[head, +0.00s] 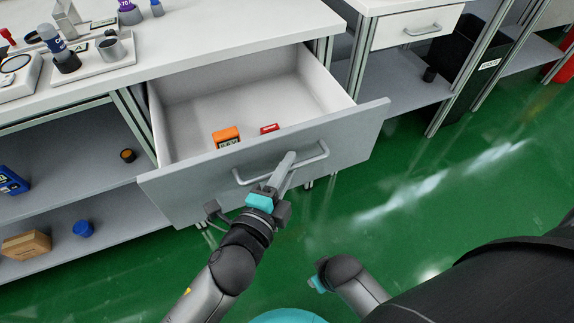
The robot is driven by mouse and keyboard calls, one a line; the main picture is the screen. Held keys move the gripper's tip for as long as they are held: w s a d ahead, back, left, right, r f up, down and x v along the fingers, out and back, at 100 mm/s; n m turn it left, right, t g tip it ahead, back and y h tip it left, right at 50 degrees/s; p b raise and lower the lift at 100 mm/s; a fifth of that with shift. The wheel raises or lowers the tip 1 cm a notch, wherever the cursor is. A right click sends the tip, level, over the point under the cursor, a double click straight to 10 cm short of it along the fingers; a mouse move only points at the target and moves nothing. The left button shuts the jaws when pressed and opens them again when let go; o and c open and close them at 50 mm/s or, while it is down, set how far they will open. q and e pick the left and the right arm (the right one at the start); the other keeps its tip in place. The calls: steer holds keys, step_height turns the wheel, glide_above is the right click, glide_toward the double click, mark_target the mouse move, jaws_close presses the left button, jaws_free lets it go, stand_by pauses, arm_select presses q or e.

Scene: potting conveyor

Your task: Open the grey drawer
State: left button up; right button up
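The grey drawer (205,195) under the white worktop is pulled well out. Its white inside shows, with an orange box (226,136) and a small red item (269,128) on its floor. A bar handle (315,155) runs across its grey front. My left gripper (285,165) reaches the middle of the handle, and its fingers look closed around the bar. The fingers partly hide the handle there. The end of my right arm (319,275) shows low in the picture, apart from the drawer. Its fingers cannot be made out.
The worktop (215,30) holds a tray with a bottle and cups at the left. Open shelves below hold a cardboard box (26,244) and a blue item (83,228). Another closed drawer (415,27) and a black bin (468,55) stand right. Green floor (440,200) is clear.

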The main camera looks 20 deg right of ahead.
arm_select(q)
steer(key=shift+o, duration=1.4)
steer(key=shift+s+a, duration=0.15)
steer(key=shift+a, duration=0.05)
steer(key=p+v, duration=0.2)
steer(key=v, duration=1.2)
steer(key=shift+s+a, duration=0.25)
steer(key=shift+s, duration=0.05)
arm_select(e)
steer(key=shift+s+d+f, duration=0.35)
steer(key=shift+f, duration=0.3)
steer(key=shift+s+d+f, duration=0.3)
steer(key=shift+d+f, duration=0.05)
steer(key=shift+f, duration=0.25)
steer(key=shift+s+d+f, duration=0.35)
steer(key=shift+f, duration=0.3)
arm_select(q)
steer(key=shift+r, duration=0.1)
arm_select(e)
steer(key=shift+s, duration=0.1)
